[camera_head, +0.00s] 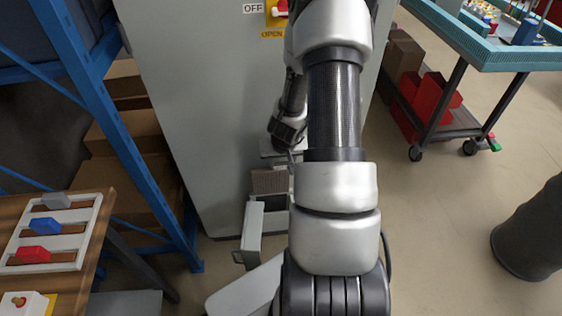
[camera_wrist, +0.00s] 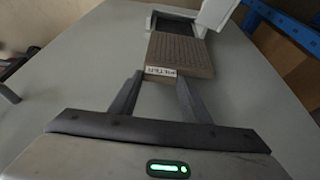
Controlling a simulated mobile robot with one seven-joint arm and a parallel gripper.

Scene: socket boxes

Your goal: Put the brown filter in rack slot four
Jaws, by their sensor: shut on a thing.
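The brown filter (camera_wrist: 182,52) is a ribbed flat block with a white label reading FILTER on its near end. In the wrist view my gripper (camera_wrist: 160,82) is shut on that labelled end, one finger on each side. The filter's far end is by a dark opening in a light housing (camera_wrist: 218,14); I cannot tell whether any of it is still inside. In the head view the filter (camera_head: 268,181) shows above the open housing (camera_head: 253,235), low on the grey cabinet; my arm hides much of the gripper there. A white slotted rack (camera_head: 85,240) at left holds grey, blue and red blocks.
The grey cabinet (camera_head: 205,110) fills the middle. A blue shelf frame (camera_head: 110,120) with cardboard boxes stands at its left, close to the wooden table (camera_head: 95,200). A teal-topped cart (camera_head: 480,55) stands at right. The floor at right is mostly open, with a dark cylinder (camera_head: 535,235).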

